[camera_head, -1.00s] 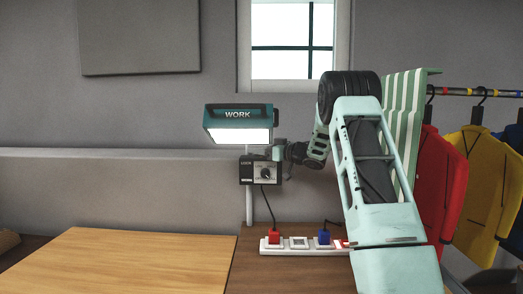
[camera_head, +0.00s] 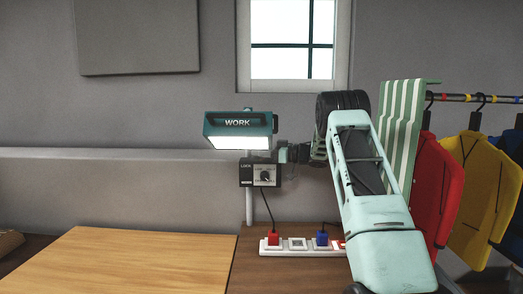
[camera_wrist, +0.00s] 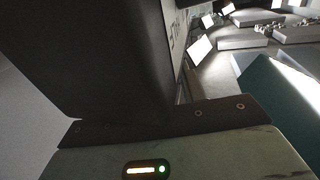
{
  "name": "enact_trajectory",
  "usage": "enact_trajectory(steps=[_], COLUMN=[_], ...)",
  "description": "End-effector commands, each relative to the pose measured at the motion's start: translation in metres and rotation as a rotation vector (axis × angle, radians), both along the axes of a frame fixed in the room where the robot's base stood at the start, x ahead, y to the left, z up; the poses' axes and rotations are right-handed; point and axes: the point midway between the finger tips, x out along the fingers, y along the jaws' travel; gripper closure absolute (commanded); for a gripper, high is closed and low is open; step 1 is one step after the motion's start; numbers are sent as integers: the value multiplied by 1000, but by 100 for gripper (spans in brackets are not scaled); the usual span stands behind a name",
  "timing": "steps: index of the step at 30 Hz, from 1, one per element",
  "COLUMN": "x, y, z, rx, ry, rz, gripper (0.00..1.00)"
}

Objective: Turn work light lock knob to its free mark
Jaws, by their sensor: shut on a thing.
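The work light (camera_head: 238,123) has a teal head marked WORK and a lit white face, on a thin pale post. Below the head is a black lock box (camera_head: 247,167) marked LOCK. Its round lock knob (camera_head: 265,176) is on the front; its marks are too small to read. My gripper (camera_head: 282,153) is at the light's right side, just under the head and above and right of the knob, not on the knob. It is shut at the light's edge; the exact part held is hidden. In the wrist view a teal surface (camera_wrist: 275,95), probably the head, shows at right.
A power strip (camera_head: 298,252) with a red plug (camera_head: 273,239) and a blue plug (camera_head: 322,239) lies below the light. A cord hangs from the box to it. A wooden board (camera_head: 130,262) lies left. Coloured clothes (camera_head: 480,190) hang on a rack at right.

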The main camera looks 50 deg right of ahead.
Motion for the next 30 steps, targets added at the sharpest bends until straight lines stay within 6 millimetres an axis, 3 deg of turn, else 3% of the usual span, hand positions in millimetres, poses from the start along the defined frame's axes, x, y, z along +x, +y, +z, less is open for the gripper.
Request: enact_trajectory(steps=[4,5,6,7,19,30], x=[0,0,0,0,-9,-74], y=[0,0,0,0,-5,-37], z=[1,1,1,1,-1,-2], rx=[0,0,0,0,-1,-1], ry=[-2,-2,-2,-2,0,0], rz=[0,0,0,-1,-4,-4], gripper=[82,51,40,38,38,38])
